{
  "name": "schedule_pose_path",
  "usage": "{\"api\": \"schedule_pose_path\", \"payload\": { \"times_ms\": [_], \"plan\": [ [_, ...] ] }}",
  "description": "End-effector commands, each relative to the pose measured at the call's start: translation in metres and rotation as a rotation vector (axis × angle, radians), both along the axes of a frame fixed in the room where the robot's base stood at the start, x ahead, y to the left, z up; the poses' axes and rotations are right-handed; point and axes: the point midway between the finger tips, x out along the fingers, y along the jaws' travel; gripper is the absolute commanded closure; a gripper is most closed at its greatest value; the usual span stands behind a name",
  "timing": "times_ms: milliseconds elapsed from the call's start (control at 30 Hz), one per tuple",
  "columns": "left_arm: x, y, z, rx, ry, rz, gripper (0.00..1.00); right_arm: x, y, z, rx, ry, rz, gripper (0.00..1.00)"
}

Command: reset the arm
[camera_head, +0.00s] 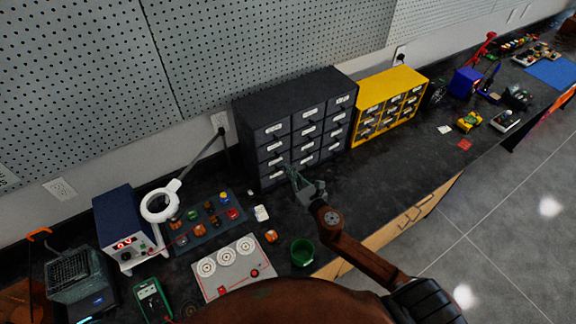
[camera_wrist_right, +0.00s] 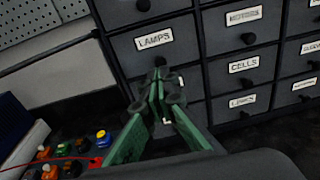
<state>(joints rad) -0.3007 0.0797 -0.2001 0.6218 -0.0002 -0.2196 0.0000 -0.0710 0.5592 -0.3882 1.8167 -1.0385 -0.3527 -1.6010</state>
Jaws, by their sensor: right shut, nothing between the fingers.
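My right gripper (camera_head: 304,184) is at the front of the dark drawer cabinet (camera_head: 281,105), near its lower left drawers. Its fingers are shut and empty. In the right wrist view, the green fingers (camera_wrist_right: 158,88) come together in front of the drawer labelled LAMPS (camera_wrist_right: 152,42). I cannot tell whether the fingertips touch the drawer front. All the cabinet's visible drawers look closed. My left gripper is in neither view.
A yellow drawer cabinet (camera_head: 387,92) stands to the right of the dark one. A ring lamp (camera_head: 160,205), a blue power unit (camera_head: 127,228), a green cup (camera_head: 302,252) and a white panel with dials (camera_head: 230,266) stand on the bench. Bare bench (camera_head: 370,185) lies right of the gripper.

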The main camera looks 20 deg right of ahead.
Motion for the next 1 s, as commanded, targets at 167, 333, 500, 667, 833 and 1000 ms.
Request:
{"api": "schedule_pose_path", "payload": {
  "times_ms": [167,333,500,667,833,1000],
  "plan": [
    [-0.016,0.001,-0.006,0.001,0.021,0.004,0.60,-0.040,-0.003,0.000,-0.001,0.002,0.002,1.00],
    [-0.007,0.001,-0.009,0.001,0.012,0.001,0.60,-0.066,-0.005,0.002,0.001,0.002,0.002,1.00],
    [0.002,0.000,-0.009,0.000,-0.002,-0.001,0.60,-0.077,-0.005,0.004,0.000,0.001,0.002,1.00],
    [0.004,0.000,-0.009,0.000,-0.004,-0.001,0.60,-0.078,-0.006,0.005,0.000,0.001,0.002,1.00],
    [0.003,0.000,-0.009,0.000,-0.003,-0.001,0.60,-0.079,-0.014,0.006,0.078,0.008,-0.038,1.00],
    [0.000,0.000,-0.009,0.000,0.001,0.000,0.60,-0.100,-0.071,-0.001,0.605,0.058,-0.321,1.00]
  ]
}}
